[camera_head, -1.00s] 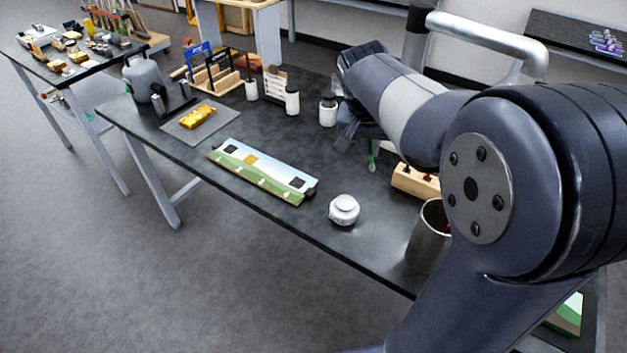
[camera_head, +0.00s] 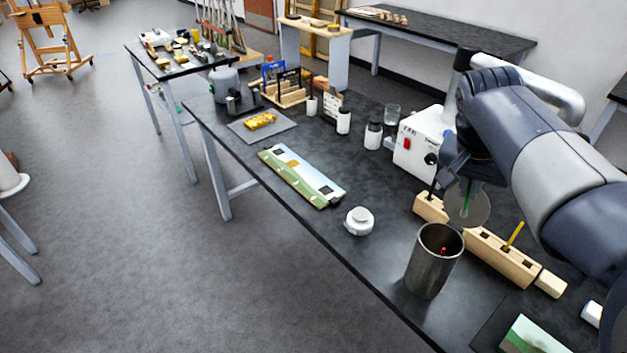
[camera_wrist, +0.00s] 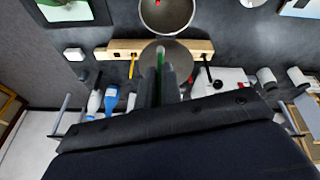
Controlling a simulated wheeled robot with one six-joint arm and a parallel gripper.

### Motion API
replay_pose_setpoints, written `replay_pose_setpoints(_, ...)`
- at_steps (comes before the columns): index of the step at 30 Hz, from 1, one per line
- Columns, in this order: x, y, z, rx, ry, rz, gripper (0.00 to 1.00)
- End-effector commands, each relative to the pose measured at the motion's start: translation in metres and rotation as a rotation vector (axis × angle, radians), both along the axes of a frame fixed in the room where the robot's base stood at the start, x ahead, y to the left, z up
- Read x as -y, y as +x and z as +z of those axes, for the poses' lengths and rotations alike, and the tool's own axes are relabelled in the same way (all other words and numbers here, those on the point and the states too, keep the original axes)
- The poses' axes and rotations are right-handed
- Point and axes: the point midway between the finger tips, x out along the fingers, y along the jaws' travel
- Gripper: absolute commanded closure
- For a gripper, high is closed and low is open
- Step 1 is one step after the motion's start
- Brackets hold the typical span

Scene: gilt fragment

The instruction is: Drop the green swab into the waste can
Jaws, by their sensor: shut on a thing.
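The green swab (camera_head: 467,196) is held in my gripper (camera_head: 462,172), above the wooden block. In the wrist view the green swab (camera_wrist: 160,58) stands out between the two dark fingers of my gripper (camera_wrist: 158,82). A grey round disc (camera_wrist: 178,56) shows around the swab; I cannot tell what it belongs to. The waste can (camera_head: 428,276) is a grey metal cylinder, open at the top, with a small red thing inside. The waste can (camera_wrist: 150,22) shows at the top of the wrist view, beyond the swab tip. The swab is apart from the can.
A wooden block (camera_head: 497,258) with a yellow stick stands beside the can. A white box with a red switch (camera_head: 416,140) is behind. A white round jar (camera_head: 359,221) and a long painted panel (camera_head: 300,177) lie to the left. Bare tabletop separates the jar and can.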

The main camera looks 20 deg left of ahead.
Motion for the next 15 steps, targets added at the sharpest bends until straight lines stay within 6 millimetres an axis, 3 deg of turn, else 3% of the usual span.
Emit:
replay_pose_setpoints(9, 0.0, 0.0, -0.04, -0.002, 0.0, -0.001, 1.0)
replay_pose_setpoints(15, 0.0, 0.0, -0.054, -0.001, -0.001, 0.0, 1.0)
